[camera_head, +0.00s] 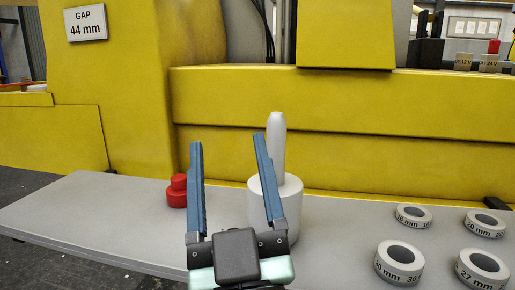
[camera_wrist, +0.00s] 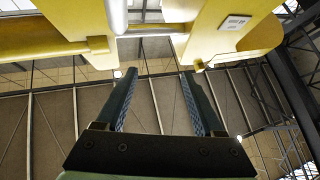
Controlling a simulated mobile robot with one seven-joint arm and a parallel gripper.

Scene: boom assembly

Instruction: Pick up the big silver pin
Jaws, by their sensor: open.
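The big silver pin (camera_head: 278,150) is a pale grey rod with a tapered top. It stands upright on a wide white cylinder (camera_head: 289,205) on the grey table. My gripper (camera_head: 228,140) is in front of them, its two blue fingers pointing up and spread apart with nothing between them. The right finger overlaps the left side of the pin and cylinder in the picture; I cannot tell the exact depth between them. In the wrist view my gripper (camera_wrist: 158,75) also shows open and empty, and the pin cannot be identified there.
The grey table (camera_head: 100,215) holds a small red stepped knob (camera_head: 177,192) on the left and several labelled rings, including a 30 mm ring (camera_head: 399,280), on the right. A yellow machine body (camera_head: 350,115) rises behind. A sign (camera_head: 86,23) reads GAP 44 mm. The table's left part is clear.

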